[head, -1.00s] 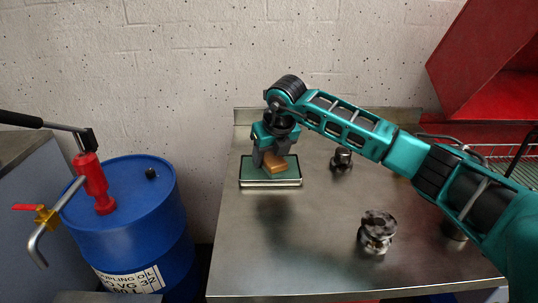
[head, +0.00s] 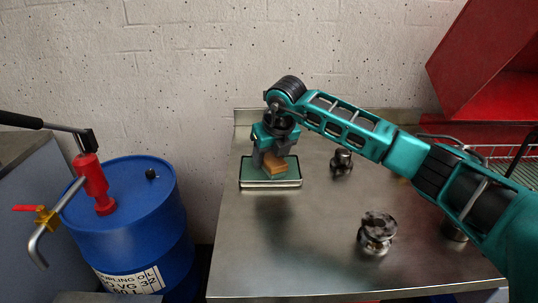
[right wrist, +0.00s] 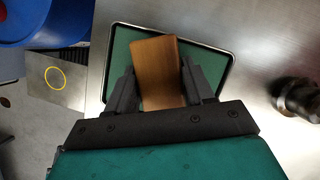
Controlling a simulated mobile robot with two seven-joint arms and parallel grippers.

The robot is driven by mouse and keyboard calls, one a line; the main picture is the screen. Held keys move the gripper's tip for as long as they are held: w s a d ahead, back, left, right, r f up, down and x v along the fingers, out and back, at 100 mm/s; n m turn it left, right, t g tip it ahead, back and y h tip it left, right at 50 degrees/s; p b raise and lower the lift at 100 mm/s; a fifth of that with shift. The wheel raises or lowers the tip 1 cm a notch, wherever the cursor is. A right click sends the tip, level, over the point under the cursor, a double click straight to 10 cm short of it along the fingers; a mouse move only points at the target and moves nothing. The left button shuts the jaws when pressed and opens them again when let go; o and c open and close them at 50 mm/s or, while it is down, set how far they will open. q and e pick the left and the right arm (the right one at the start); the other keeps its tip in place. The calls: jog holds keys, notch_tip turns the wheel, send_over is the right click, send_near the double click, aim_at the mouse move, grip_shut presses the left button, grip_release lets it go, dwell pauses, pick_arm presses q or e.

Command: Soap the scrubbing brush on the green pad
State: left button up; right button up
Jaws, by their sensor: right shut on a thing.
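The green pad (head: 252,172) lies in a shallow metal-rimmed tray on the steel table, near its back left corner. It also shows in the right wrist view (right wrist: 207,64). My right gripper (head: 270,157) is over the pad, shut on a wooden block, the scrubbing brush (head: 276,165). In the right wrist view the brush (right wrist: 160,72) sits between the two dark fingers, above the pad. Its bristles are hidden beneath, so I cannot tell whether they touch the pad. My left gripper is out of view.
A dark metal part (head: 342,161) stands right of the pad, and a larger metal rotor part (head: 377,232) stands nearer the front. A blue oil drum (head: 150,215) with a red pump stands left of the table. The table's front left is clear.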

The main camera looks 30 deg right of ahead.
aim_at(269, 154)
jog(key=shift+r+p, duration=2.1)
jog(key=shift+r, duration=1.35)
